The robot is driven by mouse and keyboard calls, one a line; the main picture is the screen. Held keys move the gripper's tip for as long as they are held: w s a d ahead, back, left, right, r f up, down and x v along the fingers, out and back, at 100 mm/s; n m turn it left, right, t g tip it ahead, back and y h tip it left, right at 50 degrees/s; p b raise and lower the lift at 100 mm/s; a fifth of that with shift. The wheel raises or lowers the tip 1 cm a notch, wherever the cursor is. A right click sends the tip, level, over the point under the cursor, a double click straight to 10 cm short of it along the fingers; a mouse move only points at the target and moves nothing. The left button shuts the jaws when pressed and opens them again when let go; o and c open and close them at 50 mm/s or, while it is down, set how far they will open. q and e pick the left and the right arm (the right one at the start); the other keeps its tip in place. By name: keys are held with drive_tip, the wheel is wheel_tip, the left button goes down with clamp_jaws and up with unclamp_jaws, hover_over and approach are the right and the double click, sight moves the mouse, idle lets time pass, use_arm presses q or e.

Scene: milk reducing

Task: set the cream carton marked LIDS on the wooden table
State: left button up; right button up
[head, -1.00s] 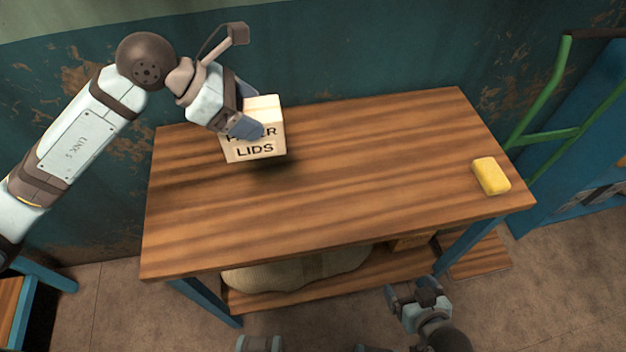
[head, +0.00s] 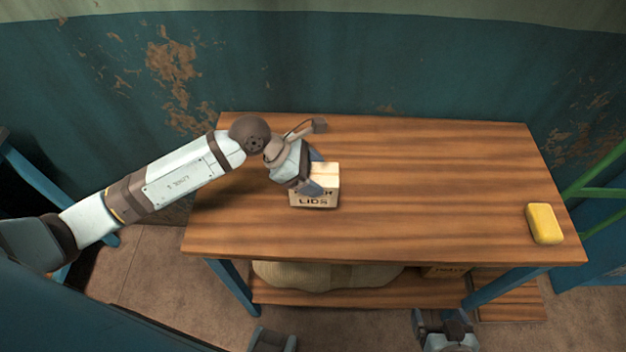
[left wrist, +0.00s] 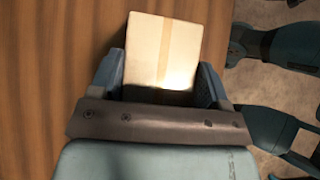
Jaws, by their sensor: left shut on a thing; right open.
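The cream carton (head: 318,200) marked LIDS is upright over the left part of the wooden table (head: 430,190). My left gripper (head: 318,180) is shut on the carton, with a finger on either side. The carton (left wrist: 163,50) also shows between the fingers in the left wrist view, its taped top facing the camera. I cannot tell whether its base touches the tabletop. My right gripper (head: 442,325) is open and empty, low in front of the table at the bottom edge of the head view.
A yellow block (head: 543,223) lies near the table's right end. The tabletop between it and the carton is clear. A lower shelf (head: 400,292) holds a pale sack (head: 325,274) and a box (head: 445,270). A green rail (head: 600,192) stands at the right.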

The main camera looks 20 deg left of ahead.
use_arm(q)
drive_tip(key=shift+f, duration=1.55)
drive_tip(key=shift+f, duration=0.1)
drive_tip(key=shift+f, duration=0.15)
drive_tip(key=o, duration=1)
drive_tip(key=shift+o, duration=0.2)
drive_tip(key=shift+r, duration=0.2)
drive_tip(key=shift+a+r, duration=0.15)
drive_tip(key=b+v, duration=0.1)
drive_tip(key=v, duration=1)
drive_tip(key=shift+s+a+r, duration=0.15)
drive_tip(key=shift+a+r, duration=0.1)
